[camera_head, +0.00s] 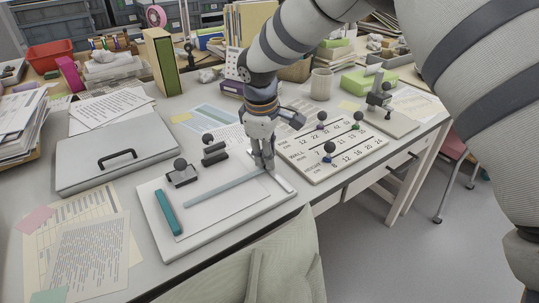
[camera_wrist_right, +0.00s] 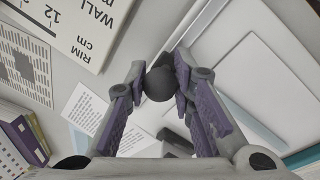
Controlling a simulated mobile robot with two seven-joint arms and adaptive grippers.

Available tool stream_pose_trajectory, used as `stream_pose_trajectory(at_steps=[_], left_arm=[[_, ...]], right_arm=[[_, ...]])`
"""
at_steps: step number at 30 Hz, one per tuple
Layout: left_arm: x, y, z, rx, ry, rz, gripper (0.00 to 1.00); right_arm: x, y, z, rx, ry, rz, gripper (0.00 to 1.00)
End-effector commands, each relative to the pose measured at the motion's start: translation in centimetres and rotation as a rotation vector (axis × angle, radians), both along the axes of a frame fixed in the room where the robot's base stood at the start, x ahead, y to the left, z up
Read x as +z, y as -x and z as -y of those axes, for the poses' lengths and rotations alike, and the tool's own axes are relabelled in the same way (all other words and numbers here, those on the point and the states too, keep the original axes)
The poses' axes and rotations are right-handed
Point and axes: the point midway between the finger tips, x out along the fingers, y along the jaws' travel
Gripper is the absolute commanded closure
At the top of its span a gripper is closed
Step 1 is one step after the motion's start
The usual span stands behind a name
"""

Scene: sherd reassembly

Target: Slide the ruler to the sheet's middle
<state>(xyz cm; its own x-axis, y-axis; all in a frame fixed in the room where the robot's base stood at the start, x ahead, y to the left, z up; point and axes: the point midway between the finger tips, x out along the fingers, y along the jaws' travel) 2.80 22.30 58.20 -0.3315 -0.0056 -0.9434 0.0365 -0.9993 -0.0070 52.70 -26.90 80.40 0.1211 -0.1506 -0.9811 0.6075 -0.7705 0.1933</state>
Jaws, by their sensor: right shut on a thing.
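The ruler (camera_head: 226,189) is a long pale blue strip lying slantwise across the white sheet (camera_head: 205,214) on a white board (camera_head: 190,250). Its upper right end is by my right gripper (camera_head: 263,168). The ruler shows as a pale blue strip (camera_wrist_right: 252,124) beside the fingers. My left gripper is not in view.
A teal bar (camera_head: 168,212) lies at the sheet's left. Two black knobbed blocks (camera_head: 182,175) (camera_head: 214,153) stand behind it. A numbered board (camera_head: 318,163) with knobs lies right of the gripper. A closed grey case (camera_head: 100,165) is at left.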

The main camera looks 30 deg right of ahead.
Motion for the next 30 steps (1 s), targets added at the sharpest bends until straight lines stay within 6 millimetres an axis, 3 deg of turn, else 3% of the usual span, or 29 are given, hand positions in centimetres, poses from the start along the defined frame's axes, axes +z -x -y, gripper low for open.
stream_pose_trajectory(at_steps=[1,3,16,24,30], left_arm=[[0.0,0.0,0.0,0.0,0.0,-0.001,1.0],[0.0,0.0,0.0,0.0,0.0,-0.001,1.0],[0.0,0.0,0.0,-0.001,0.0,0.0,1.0],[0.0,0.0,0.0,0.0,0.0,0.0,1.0],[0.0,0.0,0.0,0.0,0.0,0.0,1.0]], right_arm=[[-0.3,0.1,-0.1,0.0,-0.002,-0.006,0.71],[-0.3,0.2,-0.1,0.0,-0.002,-0.006,0.56],[0.6,0.1,-0.1,0.0,-0.001,-0.001,0.56],[7.4,0.9,-1.2,0.0,-0.001,0.003,0.56],[10.9,1.4,-1.8,0.001,-0.001,-0.001,0.56]])
